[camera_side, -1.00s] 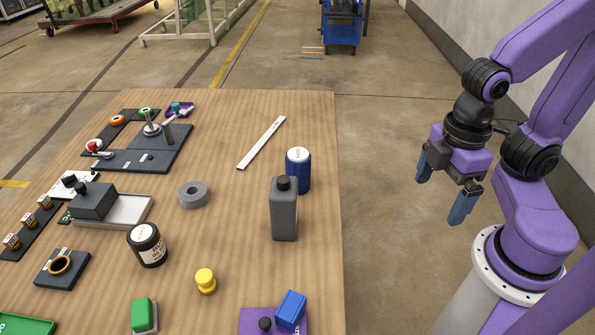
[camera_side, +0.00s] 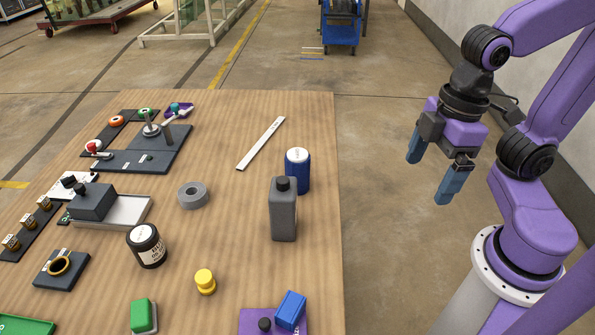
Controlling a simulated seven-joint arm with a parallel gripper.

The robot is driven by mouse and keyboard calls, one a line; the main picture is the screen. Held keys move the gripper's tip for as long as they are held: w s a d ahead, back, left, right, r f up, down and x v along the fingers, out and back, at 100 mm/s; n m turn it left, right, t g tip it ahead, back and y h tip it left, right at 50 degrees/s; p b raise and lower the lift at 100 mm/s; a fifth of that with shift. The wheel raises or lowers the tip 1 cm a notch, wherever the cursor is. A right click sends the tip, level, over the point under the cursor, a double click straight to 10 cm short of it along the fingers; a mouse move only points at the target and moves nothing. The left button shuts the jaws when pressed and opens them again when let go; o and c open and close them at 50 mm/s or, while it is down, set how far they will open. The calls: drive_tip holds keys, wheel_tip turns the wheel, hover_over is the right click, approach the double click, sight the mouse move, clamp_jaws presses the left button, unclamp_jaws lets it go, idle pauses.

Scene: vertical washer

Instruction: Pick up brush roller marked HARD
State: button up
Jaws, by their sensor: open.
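Several small brown rollers with pale labels sit in a dark rack (camera_side: 28,228) at the left edge of the table. The labels are too small to read, so I cannot tell which one, if any, is marked HARD; one of them is the middle roller (camera_side: 28,222). My gripper (camera_side: 427,180) is open and empty, with its blue fingers pointing down. It hangs off the right side of the table, well apart from the rack.
A grey bottle (camera_side: 283,212) and a blue can (camera_side: 298,172) stand near the table's right edge. A dark jar (camera_side: 147,247), a grey tape roll (camera_side: 193,195), a yellow knob (camera_side: 205,281) and a white strip (camera_side: 261,143) lie across the middle. Bare wood (camera_side: 235,225) shows between them.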

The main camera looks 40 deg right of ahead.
drive_tip(key=w+a+f+m+t+y, duration=0.1)
drive_tip(key=w+a+m+t+y, duration=0.1)
drive_tip(key=w, duration=0.5)
drive_tip(key=w+a+f+m+t+y, duration=0.1)
drive_tip(key=w+a+t, duration=0.15)
drive_tip(key=w, duration=0.45)
drive_tip(key=w+d+r+m+t+y, duration=0.1)
drive_tip(key=w+d+m+t, duration=0.15)
drive_tip(key=w, duration=0.35)
drive_tip(key=w+d+r+m+t+y, duration=0.1)
drive_tip(key=w+d+t, duration=0.25)
drive_tip(key=w, duration=0.25)
approach(291, 156)
drive_tip(key=w+f, duration=0.2)
drive_tip(key=w, duration=0.1)
drive_tip(key=shift+f+t, duration=0.15)
drive_tip(key=shift+t, duration=0.2)
drive_tip(key=shift+a+f, duration=0.1)
drive_tip(key=shift+f, duration=0.15)
drive_tip(key=shift+w+f, duration=0.1)
drive_tip(key=shift+w, duration=0.1)
drive_tip(key=shift+x, duration=3.55)
